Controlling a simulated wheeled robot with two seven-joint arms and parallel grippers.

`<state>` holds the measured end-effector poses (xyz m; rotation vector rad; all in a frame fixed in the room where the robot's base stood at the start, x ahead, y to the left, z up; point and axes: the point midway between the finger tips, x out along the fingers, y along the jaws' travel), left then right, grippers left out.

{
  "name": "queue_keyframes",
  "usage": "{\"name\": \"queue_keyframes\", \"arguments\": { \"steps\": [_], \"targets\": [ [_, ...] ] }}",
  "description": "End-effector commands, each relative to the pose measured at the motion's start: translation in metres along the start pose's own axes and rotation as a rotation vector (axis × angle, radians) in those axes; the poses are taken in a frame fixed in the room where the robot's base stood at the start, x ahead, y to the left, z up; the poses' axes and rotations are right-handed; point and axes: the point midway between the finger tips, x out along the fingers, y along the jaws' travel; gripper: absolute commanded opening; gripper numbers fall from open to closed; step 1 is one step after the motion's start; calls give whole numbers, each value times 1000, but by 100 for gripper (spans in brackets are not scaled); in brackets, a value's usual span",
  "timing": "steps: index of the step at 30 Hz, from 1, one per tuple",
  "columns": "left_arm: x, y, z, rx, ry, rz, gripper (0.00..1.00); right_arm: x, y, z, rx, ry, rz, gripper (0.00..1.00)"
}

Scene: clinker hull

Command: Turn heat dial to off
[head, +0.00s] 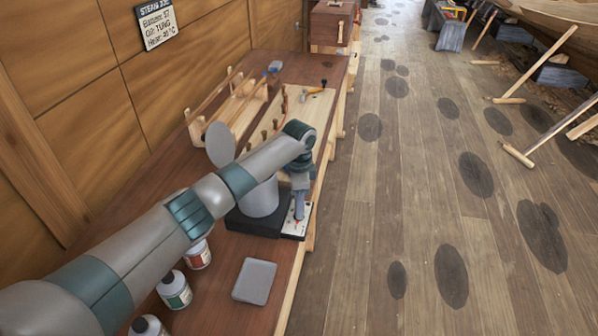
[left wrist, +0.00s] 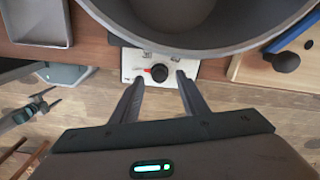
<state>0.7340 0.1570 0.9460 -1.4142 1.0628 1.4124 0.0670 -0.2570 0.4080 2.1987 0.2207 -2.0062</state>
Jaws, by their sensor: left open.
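The heat dial (left wrist: 159,73) is a small black knob with a red mark on its left side in the left wrist view. It sits on a white panel (left wrist: 130,63) at the front of a black base (head: 252,222) under a grey pot (head: 262,200). In the head view the white panel (head: 291,225) shows just below my gripper. My left gripper (left wrist: 161,81) is open, its two fingers pointing at the panel on either side of the dial. It seems apart from the knob, and also shows in the head view (head: 299,205). My right gripper is not in view.
The bench (head: 225,255) holds bottles (head: 174,290), a grey tray (head: 254,281) and a wooden rack (head: 240,105). The round lid (head: 220,145) stands upright behind the pot. A wall sign (head: 157,22) hangs at upper left. The floor (head: 410,200) right of the bench is mostly clear.

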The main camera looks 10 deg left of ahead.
Motion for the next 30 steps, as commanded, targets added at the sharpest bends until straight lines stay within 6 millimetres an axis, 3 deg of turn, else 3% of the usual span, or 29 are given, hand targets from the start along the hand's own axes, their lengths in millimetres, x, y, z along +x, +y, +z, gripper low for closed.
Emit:
{"name": "queue_keyframes", "arguments": {
  "steps": [19,24,30],
  "targets": [
    [-121,0,0,1,1,-3,41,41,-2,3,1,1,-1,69],
    [-141,0,0,0,1,-2,41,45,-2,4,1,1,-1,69],
    [-149,0,0,0,-1,0,41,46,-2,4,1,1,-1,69]
  ]
}}
